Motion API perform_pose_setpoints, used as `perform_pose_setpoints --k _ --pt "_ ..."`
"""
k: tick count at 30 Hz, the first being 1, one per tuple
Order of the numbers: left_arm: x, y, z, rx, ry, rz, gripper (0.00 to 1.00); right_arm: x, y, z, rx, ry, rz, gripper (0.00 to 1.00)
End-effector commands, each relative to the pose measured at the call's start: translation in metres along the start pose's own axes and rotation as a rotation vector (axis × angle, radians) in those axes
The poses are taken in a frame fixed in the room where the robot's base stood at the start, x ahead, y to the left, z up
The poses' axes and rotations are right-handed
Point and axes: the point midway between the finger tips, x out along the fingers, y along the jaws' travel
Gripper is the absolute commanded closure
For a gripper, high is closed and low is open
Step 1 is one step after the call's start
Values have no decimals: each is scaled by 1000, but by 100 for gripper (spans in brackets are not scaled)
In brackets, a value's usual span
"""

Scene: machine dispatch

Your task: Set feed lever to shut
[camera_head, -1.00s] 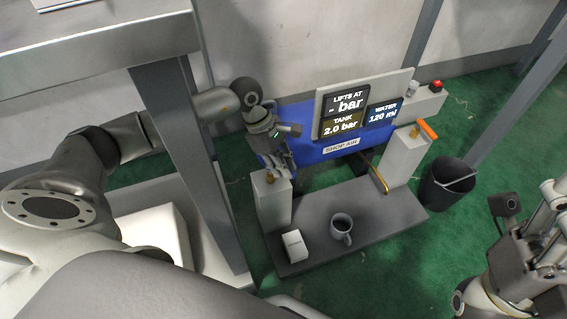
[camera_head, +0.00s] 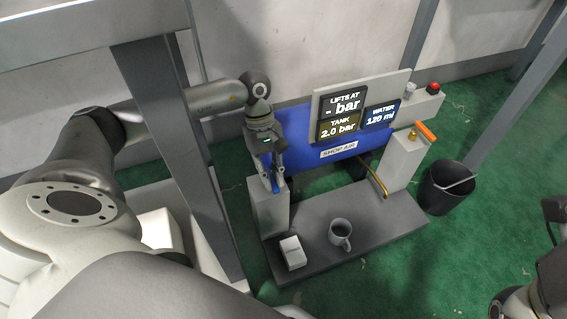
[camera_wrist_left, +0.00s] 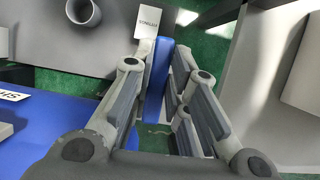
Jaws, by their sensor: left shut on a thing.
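A blue lever handle (camera_head: 275,188) sits at the top of the left grey post (camera_head: 268,215) of the machine. My left gripper (camera_head: 273,180) points down over that post and is shut on the blue lever. In the left wrist view the blue lever (camera_wrist_left: 155,85) runs between the fingers of my left gripper (camera_wrist_left: 166,78). The lever's base is hidden by the gripper in the head view. An orange-handled lever (camera_head: 426,131) stands on the right grey post (camera_head: 403,160), apart from my gripper.
A grey mug (camera_head: 340,232) and a small white box (camera_head: 292,252) stand on the base plate (camera_head: 310,207). Screens (camera_head: 340,127) and a red button (camera_head: 433,87) are behind. A black bucket (camera_head: 445,190) stands right. A grey frame post (camera_head: 180,160) is close beside my left arm.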

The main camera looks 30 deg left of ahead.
Motion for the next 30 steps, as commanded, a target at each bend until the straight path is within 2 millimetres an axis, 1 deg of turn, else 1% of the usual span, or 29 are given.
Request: perform_pose_setpoints --k 3,6,18,19,24,30 --pt "-1 -7 -3 12 4 -5 100 1 0 -1 -1 8 -2 49" --pt "-2 -9 -4 19 3 -7 100 2 0 -1 -1 10 -2 49" --pt "-2 -10 -4 24 4 -8 100 0 0 4 0 -1 -1 49" --pt "-2 -10 -4 24 4 -8 83 -1 0 4 0 -1 -1 49" --pt "-2 -10 -4 23 3 -8 62 -1 0 4 0 -2 0 49" --pt "-2 -10 -4 22 2 -8 62 -1 0 3 0 -2 0 49"
